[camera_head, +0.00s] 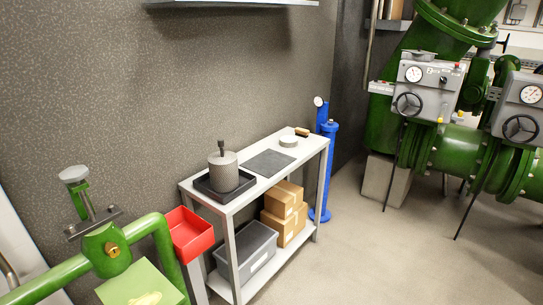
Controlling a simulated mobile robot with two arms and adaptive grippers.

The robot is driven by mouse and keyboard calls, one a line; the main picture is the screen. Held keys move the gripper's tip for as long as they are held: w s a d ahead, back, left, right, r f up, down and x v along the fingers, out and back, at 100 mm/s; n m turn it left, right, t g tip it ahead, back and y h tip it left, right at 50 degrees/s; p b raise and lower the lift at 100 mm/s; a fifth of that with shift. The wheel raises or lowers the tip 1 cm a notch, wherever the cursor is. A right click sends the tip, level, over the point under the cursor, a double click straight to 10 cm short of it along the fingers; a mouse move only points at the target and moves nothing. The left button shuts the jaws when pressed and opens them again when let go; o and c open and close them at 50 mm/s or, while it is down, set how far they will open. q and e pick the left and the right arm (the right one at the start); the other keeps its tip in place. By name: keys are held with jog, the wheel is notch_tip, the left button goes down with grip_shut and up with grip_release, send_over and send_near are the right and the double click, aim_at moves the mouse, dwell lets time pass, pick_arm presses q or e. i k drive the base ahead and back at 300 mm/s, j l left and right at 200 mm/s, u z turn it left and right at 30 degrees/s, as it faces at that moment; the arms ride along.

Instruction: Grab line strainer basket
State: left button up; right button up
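A grey cylinder with a speckled, mesh-like side (223,173) stands upright in a shallow black tray (201,187) at the near left end of the grey table (255,190). A dark upright handle rises from its top. It looks like the strainer basket. Its lower edge is partly hidden by the tray rim. Neither of my grippers shows in the head view.
A dark mat (268,163) and a small round grey part (288,141) lie farther along the table. A red bin (190,235) is beside its near left corner. Green pipework (110,245) stands front left. Clear floor (400,255) lies right.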

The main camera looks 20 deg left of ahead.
aim_at(223, 165)
jog(key=i+l+u, duration=0.2)
jog(key=i, duration=0.25)
jog(key=i+u, duration=0.25)
jog(key=i, duration=0.2)
